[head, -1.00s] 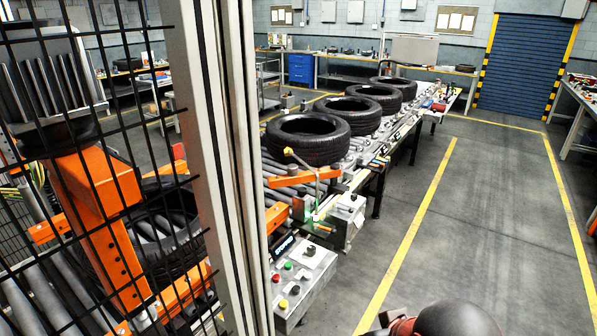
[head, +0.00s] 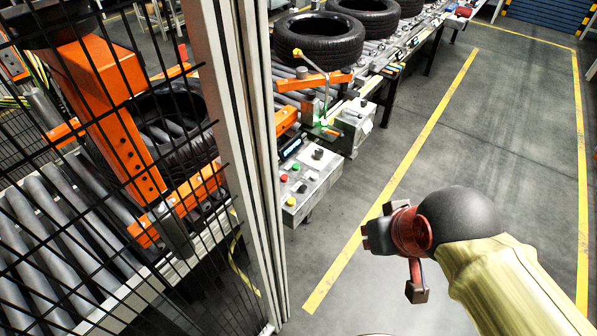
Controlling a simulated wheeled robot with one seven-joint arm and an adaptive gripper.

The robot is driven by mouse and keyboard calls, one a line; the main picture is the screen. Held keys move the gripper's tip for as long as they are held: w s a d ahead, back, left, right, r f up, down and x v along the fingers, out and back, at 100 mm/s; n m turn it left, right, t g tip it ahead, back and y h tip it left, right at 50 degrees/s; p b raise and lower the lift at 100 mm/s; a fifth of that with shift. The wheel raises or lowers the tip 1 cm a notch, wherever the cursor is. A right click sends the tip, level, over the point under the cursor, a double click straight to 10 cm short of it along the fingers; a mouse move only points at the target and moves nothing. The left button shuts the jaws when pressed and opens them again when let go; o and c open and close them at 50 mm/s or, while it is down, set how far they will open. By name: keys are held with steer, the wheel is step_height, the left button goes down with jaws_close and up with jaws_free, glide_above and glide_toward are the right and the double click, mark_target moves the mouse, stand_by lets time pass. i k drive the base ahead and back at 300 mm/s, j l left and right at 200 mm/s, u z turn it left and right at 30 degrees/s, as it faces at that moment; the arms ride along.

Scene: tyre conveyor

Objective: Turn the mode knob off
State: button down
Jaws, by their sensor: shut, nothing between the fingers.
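The control box (head: 318,188) is a grey panel just right of the fence post. A dark knob (head: 318,154), probably the mode knob, sits on its upper right part; its pointer direction is too small to read. Below it are green, red, yellow, black and pale buttons. A dark display (head: 291,148) is at the panel's upper left. My gripper (head: 374,236) is shut and empty, in the air over the floor, to the right of and lower in the picture than the box. It is well apart from the knob, and its fingertips are partly unclear.
A pale fence post (head: 240,150) and black mesh stand left of the box. Behind the box is a roller conveyor with tyres (head: 318,38), an orange arm (head: 312,80) and a grey box (head: 355,118). Open floor with yellow lines (head: 400,170) lies right.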

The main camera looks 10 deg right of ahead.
mark_target(318, 152)
steer(key=i+l+z, duration=0.1)
steer(key=i, duration=0.45)
steer(key=i+l+z, duration=0.15)
steer(key=i, duration=0.4)
steer(key=l, duration=0.1)
